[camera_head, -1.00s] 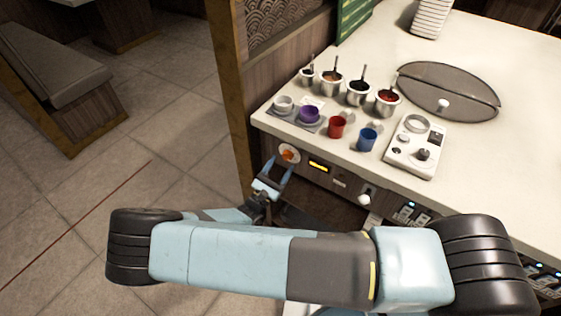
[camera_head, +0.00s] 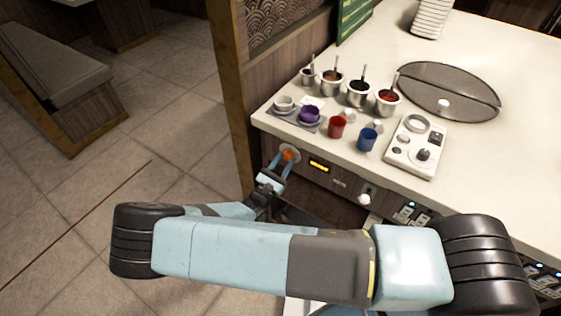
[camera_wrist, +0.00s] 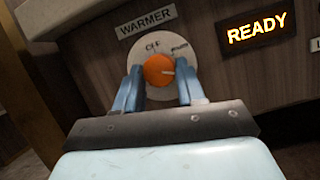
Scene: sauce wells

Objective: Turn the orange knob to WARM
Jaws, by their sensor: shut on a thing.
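The orange knob (camera_wrist: 159,69) sits on a round pale dial (camera_wrist: 152,40) on the counter's front panel, under a WARMER label (camera_wrist: 146,20). The dial reads OFF at the upper left, and a partly legible word, seemingly WARM, at the upper right. A small pale mark on the knob lies on its right side. My gripper (camera_wrist: 160,82) is shut on the knob, one blue finger on each side. In the head view my gripper (camera_head: 278,167) reaches the knob (camera_head: 288,154) at the counter's left front. The fingers hide the dial's lower sides.
A lit READY display (camera_wrist: 257,28) is right of the dial. A white knob (camera_head: 364,199) is farther right on the front. Above, the counter holds a purple bowl (camera_head: 310,114), a red cup (camera_head: 337,127), a blue cup (camera_head: 367,139) and several sauce pots. A wooden post (camera_head: 229,100) stands left.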

